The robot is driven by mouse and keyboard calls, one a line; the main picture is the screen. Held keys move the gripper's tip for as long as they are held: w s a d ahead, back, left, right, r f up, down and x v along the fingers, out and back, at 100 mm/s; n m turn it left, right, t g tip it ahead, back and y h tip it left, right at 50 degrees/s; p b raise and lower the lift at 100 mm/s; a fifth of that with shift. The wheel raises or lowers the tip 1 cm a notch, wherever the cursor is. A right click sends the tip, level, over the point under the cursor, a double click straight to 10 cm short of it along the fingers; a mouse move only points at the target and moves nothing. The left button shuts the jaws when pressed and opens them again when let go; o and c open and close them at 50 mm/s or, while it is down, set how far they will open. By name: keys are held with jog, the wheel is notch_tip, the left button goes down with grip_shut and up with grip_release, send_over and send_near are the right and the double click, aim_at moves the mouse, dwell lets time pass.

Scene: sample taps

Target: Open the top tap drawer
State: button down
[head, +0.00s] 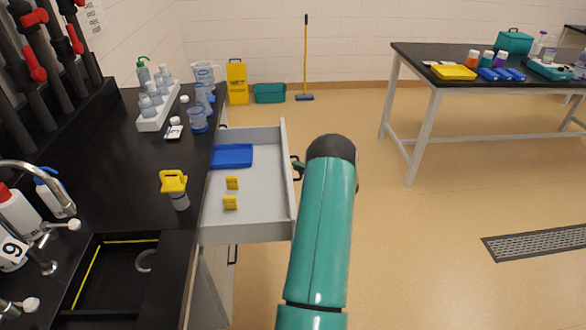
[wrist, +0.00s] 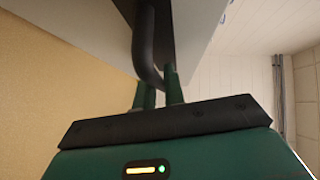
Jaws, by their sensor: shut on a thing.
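The top tap drawer (head: 262,198) is a white drawer pulled well out from under the black counter in the head view. A blue tray (head: 231,156) and two small yellow items (head: 231,183) lie inside it. My gripper (head: 298,167) is at the outer side of the drawer front, partly hidden by my green arm. In the wrist view my gripper (wrist: 158,92) has its green fingers shut on the black bar handle (wrist: 147,45). The white drawer front (wrist: 85,30) shows beside the handle.
The black counter (head: 105,190) on the left bears a sink (head: 118,275), bottles and a yellow-topped container (head: 174,187). A table (head: 480,75) with several items stands at the back right. The floor right of my arm is clear, with a drain grate (head: 535,244).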

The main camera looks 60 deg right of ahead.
jog(key=c, duration=1.5)
grip_release()
jog(key=shift+s, duration=0.1)
jog(key=s, duration=0.4)
jog(key=s+a+r, duration=0.1)
jog(key=s, duration=0.4)
jog(key=s+r, duration=0.1)
jog(key=s, duration=0.3)
jog(key=shift+s+a, duration=0.2)
jog(key=shift+a, duration=0.2)
